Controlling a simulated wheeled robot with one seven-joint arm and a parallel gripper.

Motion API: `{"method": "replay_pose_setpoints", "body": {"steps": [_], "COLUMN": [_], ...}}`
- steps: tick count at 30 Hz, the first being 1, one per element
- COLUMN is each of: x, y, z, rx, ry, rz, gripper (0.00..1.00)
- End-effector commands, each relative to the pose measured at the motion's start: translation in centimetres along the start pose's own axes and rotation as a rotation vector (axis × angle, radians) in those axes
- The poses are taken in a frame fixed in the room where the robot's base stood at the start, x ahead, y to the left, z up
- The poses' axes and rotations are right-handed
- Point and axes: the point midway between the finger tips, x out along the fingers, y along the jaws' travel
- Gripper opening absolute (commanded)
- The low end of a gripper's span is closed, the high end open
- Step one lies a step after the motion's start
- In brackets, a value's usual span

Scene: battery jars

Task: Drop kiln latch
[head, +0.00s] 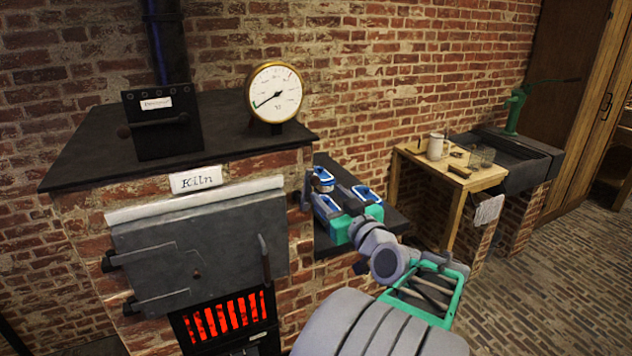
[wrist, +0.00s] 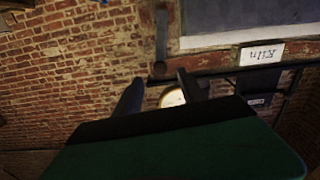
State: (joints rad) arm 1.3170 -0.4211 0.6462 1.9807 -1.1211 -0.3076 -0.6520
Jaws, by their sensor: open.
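The kiln's grey metal door (head: 200,250) is shut under a white "Kiln" label (head: 197,179). A dark latch bar (head: 306,190) stands about upright on the brick at the door's right. In the wrist view, which is upside down, the latch bar (wrist: 161,40) ends in a round knob. My gripper (wrist: 160,88) is open and empty, with its two dark fingers apart. The knob appears near the gap between the fingertips; I cannot tell whether they touch. In the head view my gripper (head: 314,182) is beside the latch, its fingertips partly hidden.
A dial gauge (head: 274,92) and a black lever box (head: 160,122) are on the kiln top. Red glow shows through the grate (head: 225,318) below the door. A dark shelf (head: 325,240) lies under my arm. A wooden table (head: 450,172) and stone sink (head: 515,155) stand right.

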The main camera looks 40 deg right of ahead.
Motion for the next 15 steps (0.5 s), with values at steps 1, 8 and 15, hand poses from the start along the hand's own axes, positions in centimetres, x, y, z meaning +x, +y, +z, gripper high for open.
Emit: {"method": "replay_pose_setpoints", "body": {"steps": [1, 8, 15], "x": [0.4, 4.7, 7.5], "y": [0.2, -0.1, 0.0], "z": [-0.2, -0.4, -0.2], "rx": [0.003, 0.003, 0.002], "ry": [0.005, 0.002, 0.003], "rz": [0.002, -0.003, 0.001], "gripper": [0.48, 0.48, 0.48]}}
